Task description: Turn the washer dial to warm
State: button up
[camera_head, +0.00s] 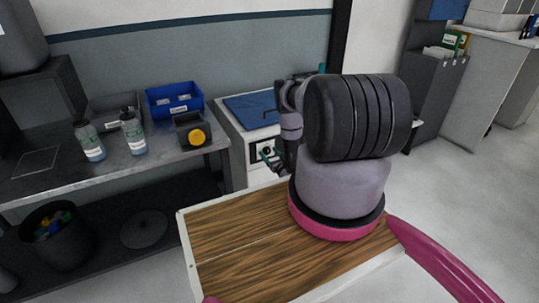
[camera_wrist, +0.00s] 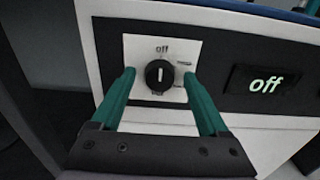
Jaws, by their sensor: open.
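The washer dial (camera_wrist: 160,77) is a round black knob on a white square plate in the wrist view. Its white mark stands upright, toward the printed "off" above it. Other labels to the right and below are too small or partly hidden to read. My gripper (camera_wrist: 158,72) is open, with one teal finger on each side of the dial; I cannot tell whether either touches it. In the head view my gripper (camera_head: 268,154) is at the front of the white washer (camera_head: 235,132), and my arm hides part of it.
A display (camera_wrist: 264,84) right of the dial reads "off". A blue mat (camera_head: 250,108) lies on the washer. Left of it, a grey bench (camera_head: 60,175) holds two bottles, a blue bin (camera_head: 174,101) and a black-and-yellow device (camera_head: 192,132). Floor at right is clear.

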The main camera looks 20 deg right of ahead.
grip_shut()
jog(key=shift+m, duration=0.3)
jog(key=m, duration=0.5)
jog(key=shift+d+m, duration=0.15)
jog(key=shift+m, duration=0.25)
jog(key=m, duration=0.5)
jog(key=shift+d+f, duration=0.1)
jog(key=m, duration=0.6)
jog(key=shift+f+m, duration=0.15)
jog(key=shift+m, duration=0.15)
jog(key=m, duration=0.5)
jog(key=shift+s+f+m, duration=0.1)
jog(key=shift+m, duration=0.3)
